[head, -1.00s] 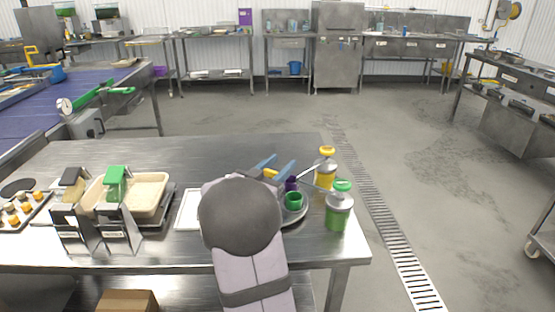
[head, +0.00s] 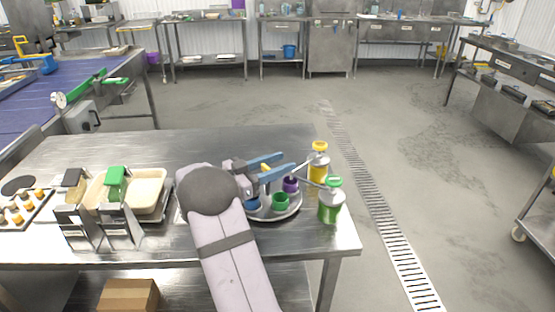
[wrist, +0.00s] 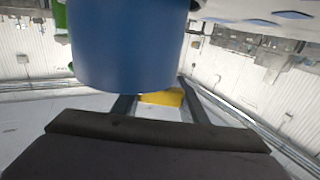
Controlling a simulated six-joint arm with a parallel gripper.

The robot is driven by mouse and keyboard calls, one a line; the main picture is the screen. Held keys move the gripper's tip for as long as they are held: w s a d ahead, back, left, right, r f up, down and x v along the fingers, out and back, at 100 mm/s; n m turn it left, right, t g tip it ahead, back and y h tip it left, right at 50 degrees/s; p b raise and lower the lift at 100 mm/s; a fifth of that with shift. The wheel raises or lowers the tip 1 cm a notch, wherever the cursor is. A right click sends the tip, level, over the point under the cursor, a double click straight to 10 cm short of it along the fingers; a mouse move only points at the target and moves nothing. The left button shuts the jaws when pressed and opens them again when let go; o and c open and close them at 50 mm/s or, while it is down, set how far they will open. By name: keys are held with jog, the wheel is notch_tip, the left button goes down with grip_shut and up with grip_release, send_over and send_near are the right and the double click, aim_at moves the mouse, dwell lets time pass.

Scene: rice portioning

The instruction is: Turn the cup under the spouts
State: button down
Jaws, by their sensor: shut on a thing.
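A round metal turntable tray (head: 262,217) carries a green cup (head: 280,202) at its front, a purple cup (head: 290,185) at its back right, and a blue cup (head: 253,205) at its left. The blue cup fills the upper middle of the wrist view (wrist: 128,45).
Two metal stands, one with a green top (head: 116,185), and a beige bin (head: 148,190) stand to the left on the steel table (head: 210,145). The table's right edge lies just beyond the bottles. The back middle of the table is clear.

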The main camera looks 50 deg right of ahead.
aim_at(265, 168)
jog(key=shift+s+m+g+y, duration=0.15)
jog(key=shift+m+g+y, duration=0.15)
jog(key=shift+m+g, duration=0.45)
jog(key=shift+s+g+p, duration=0.15)
jog(key=shift+g+p, duration=0.25)
jog(key=shift+g, duration=0.15)
jog(key=shift+r, duration=0.1)
jog(key=c, duration=1.1)
grip_release()
jog(key=shift+a, duration=0.1)
jog(key=shift+b+v, duration=0.7)
jog(key=shift+v, duration=2.95)
